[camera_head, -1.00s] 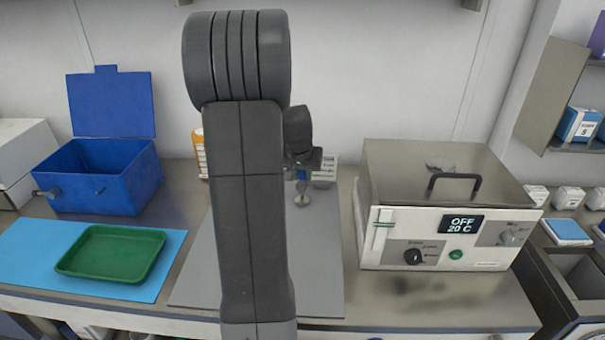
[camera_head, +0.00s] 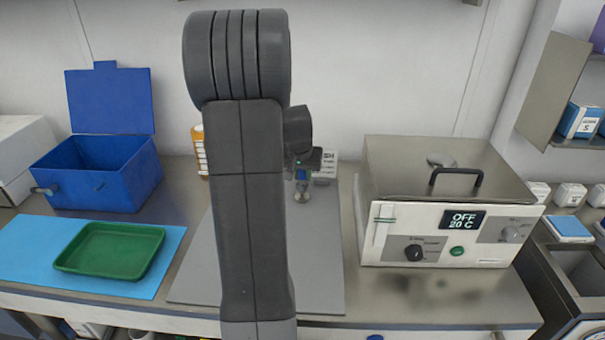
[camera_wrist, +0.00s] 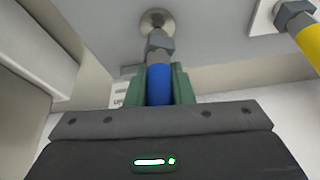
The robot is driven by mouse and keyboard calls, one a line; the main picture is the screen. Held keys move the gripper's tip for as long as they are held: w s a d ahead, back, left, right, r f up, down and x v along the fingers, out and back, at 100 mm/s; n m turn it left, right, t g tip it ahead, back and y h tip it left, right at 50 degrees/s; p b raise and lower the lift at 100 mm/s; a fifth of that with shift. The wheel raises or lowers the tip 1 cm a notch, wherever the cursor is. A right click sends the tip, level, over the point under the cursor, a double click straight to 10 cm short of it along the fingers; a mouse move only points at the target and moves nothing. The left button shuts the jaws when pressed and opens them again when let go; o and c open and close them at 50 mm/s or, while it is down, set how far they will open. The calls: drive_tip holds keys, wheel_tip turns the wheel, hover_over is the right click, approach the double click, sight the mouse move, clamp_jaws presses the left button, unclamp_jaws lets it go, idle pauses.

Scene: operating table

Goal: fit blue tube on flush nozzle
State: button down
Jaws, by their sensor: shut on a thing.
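The blue tube (camera_wrist: 159,86) is between the green fingers of my gripper (camera_wrist: 160,88), which is shut on it. A grey hex fitting (camera_wrist: 159,43) shows just beyond the tube's end, in line with a round metal nozzle base (camera_wrist: 156,20). I cannot tell whether the fitting is seated on the nozzle. My arm hides part of the mat.
A yellow tube (camera_wrist: 312,42) with its own hex fitting is at the upper right of the wrist view. A white label sign (camera_head: 325,165) stands behind the nozzle. The metal-lidded bath (camera_head: 450,222) is to the right; the blue box (camera_head: 100,182) and green tray (camera_head: 108,252) are left.

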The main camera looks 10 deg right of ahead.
drive_tip(key=shift+f+b, duration=0.5)
drive_tip(key=shift+f, duration=0.2)
drive_tip(key=c, duration=1.2)
unclamp_jaws()
drive_tip(key=shift+r, duration=0.15)
drive_tip(key=v, duration=1.3)
drive_tip(key=shift+s+a+r, duration=0.1)
drive_tip(key=shift+s+r, duration=0.1)
drive_tip(key=shift+r, duration=0.05)
drive_tip(key=shift+f, duration=0.1)
drive_tip(key=x, duration=1.3)
drive_tip(key=shift+w+f, duration=0.2)
drive_tip(key=shift+f, duration=0.1)
drive_tip(key=shift+r+p, duration=0.3)
drive_tip(key=shift+r, duration=0.1)
